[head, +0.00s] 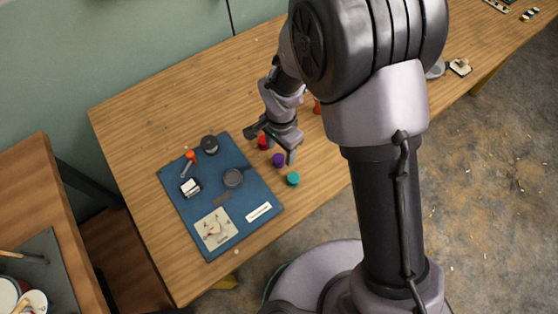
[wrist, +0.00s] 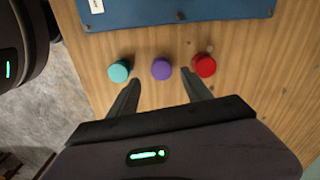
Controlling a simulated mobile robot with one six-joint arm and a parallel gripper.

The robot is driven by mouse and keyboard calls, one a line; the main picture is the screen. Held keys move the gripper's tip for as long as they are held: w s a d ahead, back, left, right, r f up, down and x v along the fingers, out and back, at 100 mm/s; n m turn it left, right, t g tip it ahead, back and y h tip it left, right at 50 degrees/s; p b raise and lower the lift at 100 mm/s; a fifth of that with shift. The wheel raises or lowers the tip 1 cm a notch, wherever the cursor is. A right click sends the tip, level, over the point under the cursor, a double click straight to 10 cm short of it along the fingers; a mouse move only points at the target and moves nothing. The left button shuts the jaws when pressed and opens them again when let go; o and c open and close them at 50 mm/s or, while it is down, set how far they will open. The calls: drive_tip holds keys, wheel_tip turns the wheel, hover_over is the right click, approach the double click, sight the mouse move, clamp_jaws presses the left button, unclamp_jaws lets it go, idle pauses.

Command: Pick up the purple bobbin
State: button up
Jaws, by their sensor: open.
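The purple bobbin (head: 278,160) stands on the wooden table (head: 137,125), between a red bobbin (head: 263,142) and a teal bobbin (head: 293,179). In the wrist view the purple bobbin (wrist: 161,68) lies ahead of my gripper (wrist: 157,84), roughly in line with the gap between the fingers. The teal bobbin (wrist: 119,71) is by the left fingertip and the red bobbin (wrist: 204,65) by the right one. My gripper (head: 271,146) is open and empty. In the head view it hangs over the row of bobbins. Its height above them is hard to tell.
An orange item (head: 317,107) stands partly hidden beside my arm.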

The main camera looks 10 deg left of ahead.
sight(278, 158)
drive_tip(key=f, duration=0.1)
drive_tip(key=f+b, duration=0.1)
drive_tip(key=f, duration=0.1)
drive_tip(key=f+b, duration=0.1)
drive_tip(key=f, duration=0.1)
drive_tip(key=shift+a+f, duration=0.1)
drive_tip(key=shift+a, duration=0.15)
drive_tip(key=shift+s, duration=0.1)
drive_tip(key=shift+c, duration=0.8)
clamp_jaws()
